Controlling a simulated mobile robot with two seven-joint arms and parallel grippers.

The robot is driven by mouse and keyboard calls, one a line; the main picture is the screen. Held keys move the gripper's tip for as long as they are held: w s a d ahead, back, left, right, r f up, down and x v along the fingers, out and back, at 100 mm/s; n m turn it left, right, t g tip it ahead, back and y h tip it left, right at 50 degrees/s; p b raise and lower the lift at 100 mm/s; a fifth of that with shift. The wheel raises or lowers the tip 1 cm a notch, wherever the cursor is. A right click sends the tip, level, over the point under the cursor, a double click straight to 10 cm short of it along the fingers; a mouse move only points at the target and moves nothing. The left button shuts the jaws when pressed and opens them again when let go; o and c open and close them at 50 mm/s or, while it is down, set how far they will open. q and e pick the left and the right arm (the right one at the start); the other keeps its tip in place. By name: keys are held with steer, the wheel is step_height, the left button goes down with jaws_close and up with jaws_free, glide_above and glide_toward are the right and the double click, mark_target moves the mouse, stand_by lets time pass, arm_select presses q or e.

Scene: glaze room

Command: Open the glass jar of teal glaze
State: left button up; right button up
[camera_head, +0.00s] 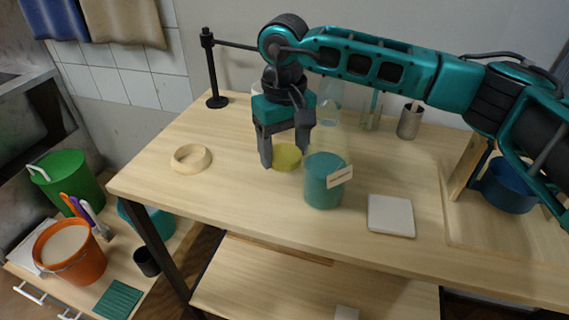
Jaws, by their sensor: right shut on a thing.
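The glass jar of teal glaze (322,185) stands upright on the wooden table, with a small pale label on its side. Its clear upper wall rises above the teal, and no lid shows on it. My right gripper (285,158) points down just left of the jar. It is shut on a round yellow-green lid (287,157), which sits between its fingers, apart from the jar. Whether the lid touches the table is hard to tell. My left gripper is not in view.
A pale ring (178,163) lies at the left of the wooden table (225,205). A white tile (390,216) lies right of the jar. A black stand (213,75), glassware and a metal cup (410,121) stand behind. A blue bowl (508,190) is at right.

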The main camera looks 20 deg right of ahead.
mark_target(284, 154)
steer(key=shift+f, duration=2.1)
steer(key=shift+f+b, duration=0.2)
steer(key=shift+b, duration=0.1)
steer(key=o, duration=1.2)
steer(key=shift+r, duration=0.1)
steer(key=shift+c, duration=0.2)
